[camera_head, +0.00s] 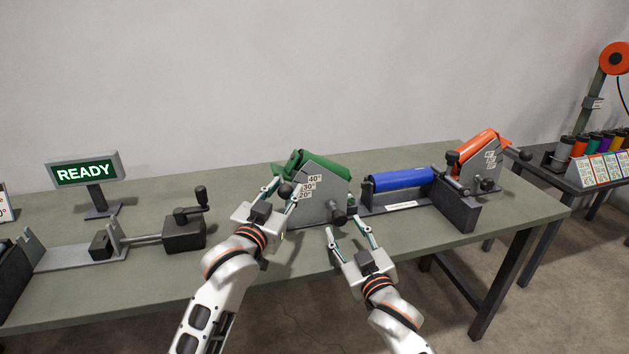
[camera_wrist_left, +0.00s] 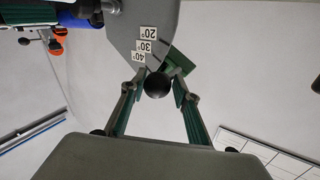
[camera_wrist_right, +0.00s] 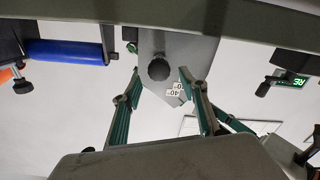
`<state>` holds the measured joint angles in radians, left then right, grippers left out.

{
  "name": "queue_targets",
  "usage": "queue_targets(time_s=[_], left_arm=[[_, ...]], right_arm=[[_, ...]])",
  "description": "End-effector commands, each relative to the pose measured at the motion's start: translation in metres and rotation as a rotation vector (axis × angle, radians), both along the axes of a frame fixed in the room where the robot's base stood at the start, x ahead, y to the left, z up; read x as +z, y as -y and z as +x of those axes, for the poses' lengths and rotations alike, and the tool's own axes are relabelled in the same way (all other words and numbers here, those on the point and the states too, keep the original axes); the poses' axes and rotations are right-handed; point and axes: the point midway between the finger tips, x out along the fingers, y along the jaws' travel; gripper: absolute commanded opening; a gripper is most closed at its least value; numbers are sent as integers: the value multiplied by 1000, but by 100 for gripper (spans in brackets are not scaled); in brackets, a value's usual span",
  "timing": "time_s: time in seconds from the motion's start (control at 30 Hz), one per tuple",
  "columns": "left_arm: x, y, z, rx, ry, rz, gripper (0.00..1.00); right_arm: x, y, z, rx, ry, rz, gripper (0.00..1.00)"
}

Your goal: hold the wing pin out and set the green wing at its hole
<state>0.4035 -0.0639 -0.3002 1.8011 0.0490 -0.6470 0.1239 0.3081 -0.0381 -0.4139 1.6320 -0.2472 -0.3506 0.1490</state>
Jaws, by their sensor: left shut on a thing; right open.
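The green wing (camera_head: 318,159) stands tilted behind a grey side plate (camera_head: 322,184) labelled 20°, 30° and 40°. My left gripper (camera_head: 284,190) is shut on the black ball knob (camera_wrist_left: 157,85) beside the labelled edge; the labels also show in the left wrist view. A dark round pin knob (camera_head: 338,214) sticks out of the plate's lower front. My right gripper (camera_head: 345,225) is open just in front of this knob. In the right wrist view the knob (camera_wrist_right: 158,69) lies between the open fingers, and contact cannot be told. The hole itself is hidden.
A blue roller (camera_head: 402,179) sits right of the plate, then an orange wing (camera_head: 476,152) with its own plate. A crank box (camera_head: 184,232) and a READY sign (camera_head: 84,172) stand at left. The table's front strip (camera_head: 300,262) is clear.

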Motion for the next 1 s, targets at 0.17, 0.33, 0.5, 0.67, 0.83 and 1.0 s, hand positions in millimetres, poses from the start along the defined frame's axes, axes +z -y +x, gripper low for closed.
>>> queue_targets(time_s=[0.17,0.33,0.5,0.67,0.83,1.0], left_arm=[[-5,8,-2,-13,-9,-4,5],[-5,8,-2,-13,-10,-4,5],[-5,8,-2,-13,-10,-4,5],[-5,8,-2,-13,-9,-3,5],[-6,8,-2,-13,-10,-3,5],[-6,8,-2,-13,-10,-3,5]], right_arm=[[0,-8,23,0,-1,2,43],[0,-14,41,0,0,2,43],[-1,-17,52,1,-1,3,43],[-1,-18,56,1,-1,3,43],[-1,-18,56,1,-1,3,43],[-1,-18,56,1,-1,3,14]])
